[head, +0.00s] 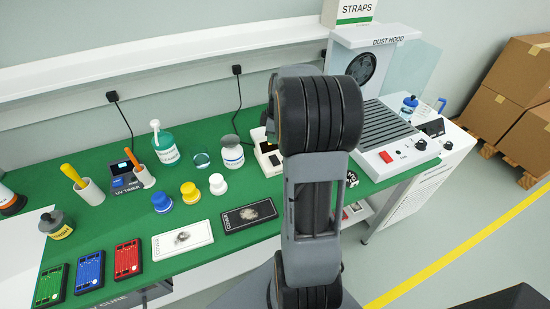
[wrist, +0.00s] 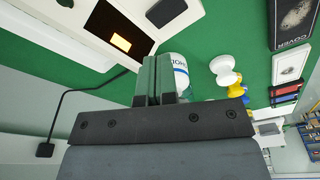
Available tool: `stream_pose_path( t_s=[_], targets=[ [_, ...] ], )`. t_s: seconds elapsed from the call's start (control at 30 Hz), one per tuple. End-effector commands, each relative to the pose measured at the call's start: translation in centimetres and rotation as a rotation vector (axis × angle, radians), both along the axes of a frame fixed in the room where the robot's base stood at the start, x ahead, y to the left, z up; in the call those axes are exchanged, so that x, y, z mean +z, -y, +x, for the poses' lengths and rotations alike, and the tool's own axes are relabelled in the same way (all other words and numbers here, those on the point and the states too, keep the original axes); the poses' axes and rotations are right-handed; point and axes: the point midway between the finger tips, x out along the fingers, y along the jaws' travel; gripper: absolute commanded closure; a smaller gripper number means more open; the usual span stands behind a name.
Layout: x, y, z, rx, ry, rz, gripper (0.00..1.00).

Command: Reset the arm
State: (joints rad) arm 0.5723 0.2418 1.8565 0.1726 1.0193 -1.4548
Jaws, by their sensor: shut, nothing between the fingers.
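My gripper (wrist: 156,78) shows in the wrist view with its two fingers together and nothing between them. It is above the green bench (head: 110,210), near a white bottle (wrist: 180,66) that stands partly behind the fingers in that view. The same white bottle (head: 232,156) shows in the head view. My arm stands upright in the middle of the head view and hides most of my gripper there. I cannot tell the exact gap between fingers and bottle.
A white device with a lit screen (wrist: 121,42) is close by. Blue, yellow and white knobs (head: 189,191), cover boxes (head: 183,239), and coloured boards (head: 89,270) lie on the bench. The dust hood (head: 369,63) and a grilled unit (head: 383,130) stand to the right. Open floor lies beyond.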

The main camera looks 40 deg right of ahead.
Motion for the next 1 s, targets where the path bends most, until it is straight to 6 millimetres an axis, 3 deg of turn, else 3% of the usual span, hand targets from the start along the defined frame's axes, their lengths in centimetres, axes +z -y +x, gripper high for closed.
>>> stream_pose_path(
  t_s=[0.4, 0.53, 0.63, 0.73, 0.83, 1.0],
  targets=[
    [0.0, 0.0, 0.0, -0.018, -0.002, 0.002, 1.00],
    [-0.2, 0.1, -0.1, -0.186, -0.021, 0.013, 1.00],
    [-1.6, -0.5, -1.6, -0.422, -0.080, 0.031, 1.00],
    [-1.1, -3.2, -3.6, -0.666, -0.106, 0.024, 1.00],
    [0.2, -7.7, -5.8, -0.859, -0.089, 0.010, 1.00],
    [2.0, -14.2, -9.5, -0.991, -0.006, 0.013, 1.00]
  ],
)
